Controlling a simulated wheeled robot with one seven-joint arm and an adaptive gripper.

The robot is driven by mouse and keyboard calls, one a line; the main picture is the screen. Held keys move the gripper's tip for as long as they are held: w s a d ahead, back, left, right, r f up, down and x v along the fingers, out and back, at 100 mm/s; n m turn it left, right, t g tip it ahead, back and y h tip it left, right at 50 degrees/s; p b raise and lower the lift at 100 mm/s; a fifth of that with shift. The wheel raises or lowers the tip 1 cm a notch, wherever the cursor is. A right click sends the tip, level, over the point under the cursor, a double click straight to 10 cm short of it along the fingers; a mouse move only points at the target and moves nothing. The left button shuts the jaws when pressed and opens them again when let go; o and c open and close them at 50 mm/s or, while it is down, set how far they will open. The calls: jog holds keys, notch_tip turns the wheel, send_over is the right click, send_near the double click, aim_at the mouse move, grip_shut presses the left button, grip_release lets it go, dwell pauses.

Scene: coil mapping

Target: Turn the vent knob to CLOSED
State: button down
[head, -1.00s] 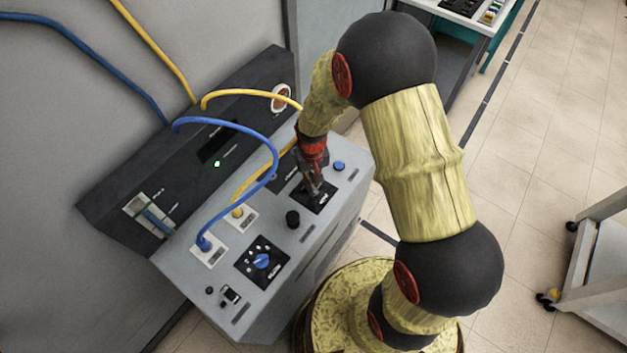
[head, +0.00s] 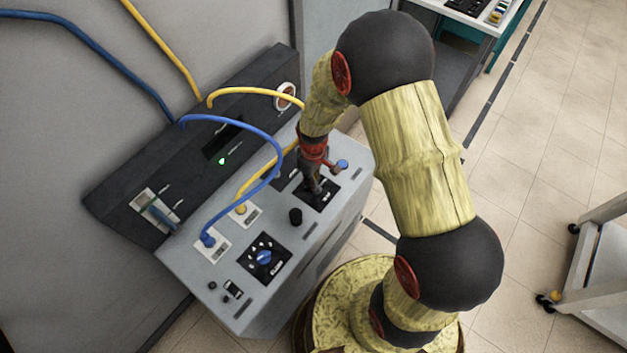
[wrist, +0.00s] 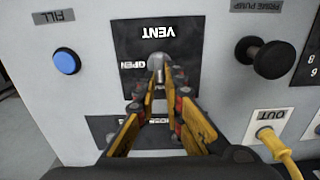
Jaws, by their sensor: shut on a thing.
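The vent panel is a black plate (wrist: 190,42) marked VENT, with OPEN and a partly hidden label ending in OSED; the lettering is upside down in the wrist view. The vent knob (wrist: 157,62) is a silver lever on this plate, its visible part close beside the OPEN word. My gripper (wrist: 158,100) is shut on the knob, with a yellow finger on either side of it. The fingers hide the knob's lower part. In the head view my gripper (head: 314,187) reaches down onto the black plate, and the knob is hidden there.
A blue FILL button (wrist: 66,61) and a black prime pump knob (wrist: 270,58) flank the plate. Yellow (head: 250,91) and blue (head: 240,126) cables arch over the console close to my gripper. A blue dial (head: 264,257) sits nearer the front.

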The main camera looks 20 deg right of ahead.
dwell(0.5)
jog(key=c, duration=1.9)
grip_release()
notch_tip(320, 180, up, 12)
